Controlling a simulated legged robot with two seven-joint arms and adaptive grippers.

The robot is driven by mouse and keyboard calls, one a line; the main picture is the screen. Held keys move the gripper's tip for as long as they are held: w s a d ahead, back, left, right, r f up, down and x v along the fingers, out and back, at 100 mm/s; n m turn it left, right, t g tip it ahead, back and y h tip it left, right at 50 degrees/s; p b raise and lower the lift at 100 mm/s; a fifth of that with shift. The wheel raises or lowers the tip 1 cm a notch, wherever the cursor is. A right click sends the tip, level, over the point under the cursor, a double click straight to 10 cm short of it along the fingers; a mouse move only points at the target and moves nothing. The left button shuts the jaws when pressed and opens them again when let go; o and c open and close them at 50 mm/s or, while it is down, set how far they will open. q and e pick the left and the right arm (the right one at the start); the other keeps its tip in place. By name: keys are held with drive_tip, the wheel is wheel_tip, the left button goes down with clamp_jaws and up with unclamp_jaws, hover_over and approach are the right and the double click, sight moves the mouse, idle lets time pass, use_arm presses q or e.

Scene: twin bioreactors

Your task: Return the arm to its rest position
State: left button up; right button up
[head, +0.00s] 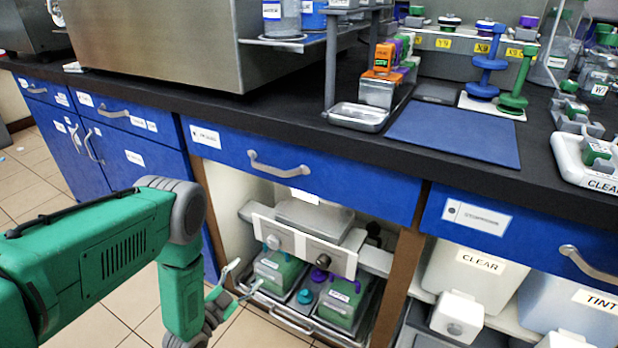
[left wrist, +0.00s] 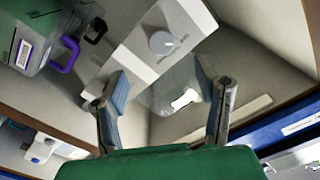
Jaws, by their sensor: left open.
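My left arm comes in from the left in the head view, green with a grey elbow, and bends down in front of the open cabinet bay. My left gripper (head: 243,278) is low at the front left of that bay, its fingers apart with nothing seen between them. In the left wrist view the open left gripper (left wrist: 161,82) has blue-grey finger pads, with the white knob panel (left wrist: 162,40) beyond them. My right gripper is out of view.
The bay has a brown side wall (head: 398,285) on its right and a blue drawer (head: 300,170) above. A black counter (head: 290,110) carries a steel machine, a blue mat (head: 455,132) and small racks. Tiled floor (head: 125,285) lies open at left.

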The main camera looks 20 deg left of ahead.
use_arm(q)
drive_tip(key=s+d+f+n+g, duration=0.3)
drive_tip(key=s+d+n+g, duration=0.1)
drive_tip(key=s+d+g, duration=0.6)
drive_tip(key=s+r+n+g+y, duration=0.15)
drive_tip(key=s+g, duration=0.25)
drive_tip(key=s, duration=0.4)
drive_tip(key=s+r+n+g, duration=0.1)
drive_tip(key=s+r+g, duration=0.2)
drive_tip(key=s, duration=0.5)
wheel_tip(320, 180, up, 16)
drive_tip(key=s+p, duration=0.1)
drive_tip(key=p, duration=1.4)
drive_tip(key=shift+d+p, duration=0.25)
drive_tip(key=shift+p, duration=0.1)
